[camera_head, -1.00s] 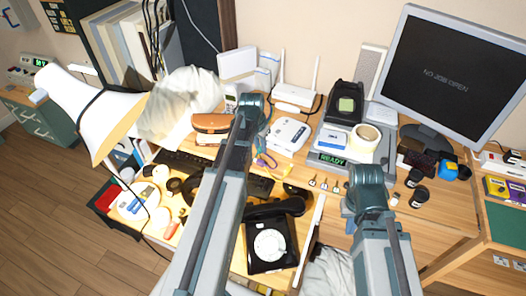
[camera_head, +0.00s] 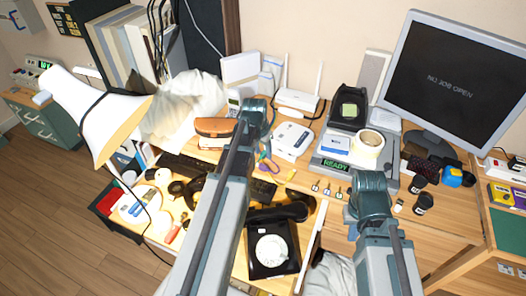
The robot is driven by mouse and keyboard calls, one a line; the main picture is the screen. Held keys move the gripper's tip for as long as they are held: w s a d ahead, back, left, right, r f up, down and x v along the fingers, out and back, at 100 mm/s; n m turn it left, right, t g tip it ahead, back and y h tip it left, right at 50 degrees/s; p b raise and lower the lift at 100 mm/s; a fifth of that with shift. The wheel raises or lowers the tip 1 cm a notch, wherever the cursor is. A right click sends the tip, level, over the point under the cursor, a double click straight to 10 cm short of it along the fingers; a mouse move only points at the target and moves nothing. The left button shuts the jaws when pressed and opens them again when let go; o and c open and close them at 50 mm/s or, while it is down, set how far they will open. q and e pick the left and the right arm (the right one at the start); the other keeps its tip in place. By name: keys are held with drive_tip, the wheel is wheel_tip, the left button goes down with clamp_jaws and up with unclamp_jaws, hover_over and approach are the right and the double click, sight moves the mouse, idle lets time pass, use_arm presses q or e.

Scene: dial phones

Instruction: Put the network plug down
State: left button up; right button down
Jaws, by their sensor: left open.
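I cannot make out the network plug; it is too small or hidden behind my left arm. My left gripper (camera_head: 264,126) is over the desk, just left of the white box (camera_head: 292,140) and right of the brown case. It is open, with its fingers mostly hidden by the wrist. A purple and orange item (camera_head: 266,165) and a small yellow piece (camera_head: 291,175) lie on the desk below it. My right gripper (camera_head: 352,214) is near the desk's front edge; its fingers are mostly hidden by its wrist.
A white router (camera_head: 297,101) stands behind the white box. A black dial phone (camera_head: 272,250) is at the front. A grey device with a green READY display (camera_head: 335,165) and a monitor (camera_head: 455,75) are on the right. Several small metal pieces lie before the device.

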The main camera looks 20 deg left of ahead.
use_arm(q)
wheel_tip(320, 180, up, 12)
drive_tip(key=s+p, duration=0.2)
drive_tip(key=p, duration=1)
drive_tip(key=shift+s+a, duration=0.15)
drive_tip(key=shift+s, duration=0.05)
drive_tip(key=s+d+m+g+y, duration=0.1)
drive_tip(key=s+d, duration=0.7)
drive_tip(key=d, duration=0.4)
drive_tip(key=s+d+m+g, duration=0.1)
drive_tip(key=s+d, duration=0.7)
drive_tip(key=d, duration=0.5)
drive_tip(key=shift+f+g+y, duration=0.15)
drive_tip(key=shift+g+y, duration=0.15)
drive_tip(key=shift+y, duration=0.1)
drive_tip(key=shift+d, duration=0.15)
